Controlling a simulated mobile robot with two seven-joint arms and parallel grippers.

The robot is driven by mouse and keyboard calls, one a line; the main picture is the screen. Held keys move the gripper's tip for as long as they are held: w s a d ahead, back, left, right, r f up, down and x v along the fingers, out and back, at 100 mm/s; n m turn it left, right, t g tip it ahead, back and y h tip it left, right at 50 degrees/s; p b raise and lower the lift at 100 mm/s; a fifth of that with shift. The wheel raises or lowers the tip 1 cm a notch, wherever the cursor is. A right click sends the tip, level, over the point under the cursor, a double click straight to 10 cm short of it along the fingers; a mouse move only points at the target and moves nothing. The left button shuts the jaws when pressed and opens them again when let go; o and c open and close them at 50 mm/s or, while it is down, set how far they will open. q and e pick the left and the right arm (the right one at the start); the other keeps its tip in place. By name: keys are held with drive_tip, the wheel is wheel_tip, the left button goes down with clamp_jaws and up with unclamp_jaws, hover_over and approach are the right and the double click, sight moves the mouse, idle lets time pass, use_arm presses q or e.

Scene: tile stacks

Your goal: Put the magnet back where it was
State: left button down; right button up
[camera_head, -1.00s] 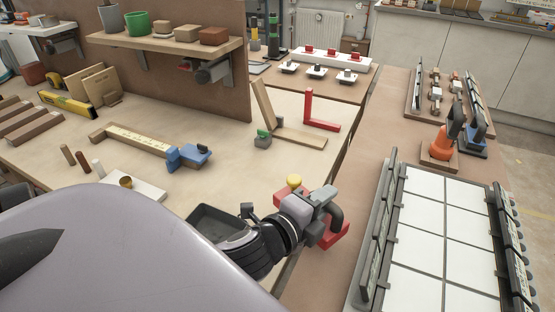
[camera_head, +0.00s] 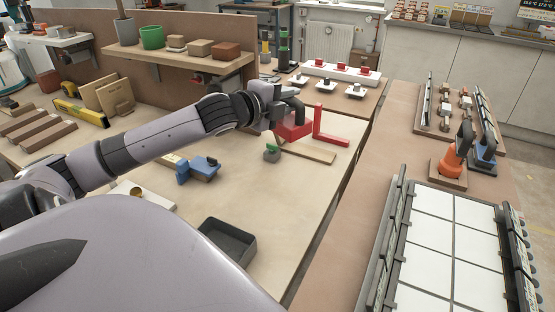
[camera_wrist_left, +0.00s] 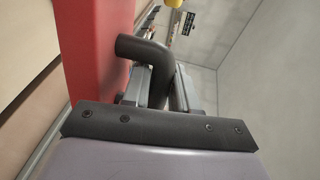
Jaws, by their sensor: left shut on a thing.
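The magnet (camera_head: 294,131) is a red block with a dark bent handle. My left gripper (camera_head: 284,104) is shut on that handle and carries the magnet over the far part of the wooden bench. In the left wrist view the gripper (camera_wrist_left: 160,88) closes around the dark handle (camera_wrist_left: 148,50), and the red body of the magnet (camera_wrist_left: 95,45) fills the left side. A red L-shaped piece (camera_head: 333,139) is just right of the magnet in the head view; I cannot tell whether they touch. My right gripper is not in view.
A wooden strip (camera_head: 308,153) and a small green-topped block (camera_head: 272,154) are below the magnet in the picture. A blue clamp (camera_head: 203,167) and an empty dark tray (camera_head: 227,242) are nearer. The bench's front right is clear.

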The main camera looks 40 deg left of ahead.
use_arm(q)
drive_tip(key=shift+a+r, duration=0.2)
drive_tip(key=shift+r, duration=0.5)
wheel_tip(320, 180, down, 20)
drive_tip(key=shift+w+r+b, duration=0.15)
drive_tip(key=shift+b, duration=0.7)
drive_tip(key=c, duration=1.2)
unclamp_jaws()
drive_tip(key=shift+f, duration=0.45)
drive_tip(key=shift+c, duration=0.2)
drive_tip(key=o, duration=0.4)
drive_tip(key=shift+c, duration=0.2)
drive_tip(key=shift+r, duration=0.2)
drive_tip(key=shift+s, duration=0.75)
drive_tip(key=s+r, duration=0.2)
drive_tip(key=s, duration=0.8)
drive_tip(key=shift+s+d+r+p, duration=0.15)
drive_tip(key=shift+s+d+p, duration=0.05)
drive_tip(key=shift+s+p, duration=0.1)
